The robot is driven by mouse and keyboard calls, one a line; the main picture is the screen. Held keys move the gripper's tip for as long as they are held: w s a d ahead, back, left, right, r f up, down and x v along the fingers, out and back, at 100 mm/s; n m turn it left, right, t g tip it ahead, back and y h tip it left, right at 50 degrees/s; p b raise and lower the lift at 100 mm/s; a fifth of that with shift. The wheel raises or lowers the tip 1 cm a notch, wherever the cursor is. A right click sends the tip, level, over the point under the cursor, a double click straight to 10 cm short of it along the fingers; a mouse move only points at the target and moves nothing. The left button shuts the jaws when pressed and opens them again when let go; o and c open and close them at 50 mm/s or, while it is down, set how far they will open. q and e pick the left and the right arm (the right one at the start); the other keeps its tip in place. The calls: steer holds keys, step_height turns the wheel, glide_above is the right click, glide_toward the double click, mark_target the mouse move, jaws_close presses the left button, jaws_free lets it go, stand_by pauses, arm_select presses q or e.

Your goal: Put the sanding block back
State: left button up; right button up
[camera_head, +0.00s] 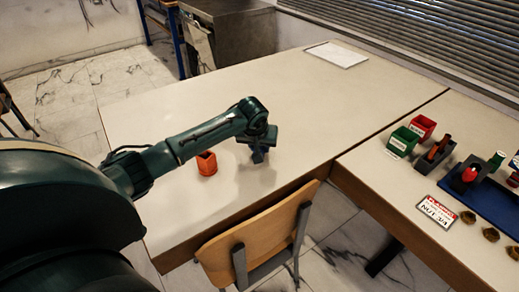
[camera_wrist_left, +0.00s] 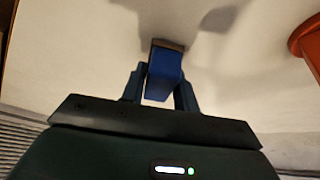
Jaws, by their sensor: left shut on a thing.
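My left gripper (camera_head: 257,155) is low over the near middle of the left table (camera_head: 200,100), pointing down. In the left wrist view, the gripper (camera_wrist_left: 160,92) is shut on a blue block with a brownish-grey end, which looks like the sanding block (camera_wrist_left: 165,74). In the head view the block is mostly hidden by the gripper, and I cannot tell whether it touches the table. An orange open-topped container (camera_head: 207,164) stands just left of the gripper; part of it shows at the right edge of the left wrist view (camera_wrist_left: 308,44). My right gripper is not in view.
A wooden chair (camera_head: 258,236) stands against the near edge. The right table holds a green bin (camera_head: 402,141), a red bin (camera_head: 423,126), a grey holder (camera_head: 434,156), a blue tray (camera_head: 493,203), a sign (camera_head: 437,212) and several nuts. A white sheet (camera_head: 337,54) lies at the back; the table's middle is clear.

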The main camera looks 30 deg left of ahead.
arm_select(q)
steer(key=shift+f, duration=0.65)
steer(key=shift+f, duration=0.1)
steer(key=o, duration=1.1)
steer(key=p+v, duration=0.1)
steer(key=v, duration=1.1)
steer(key=shift+p, duration=0.3)
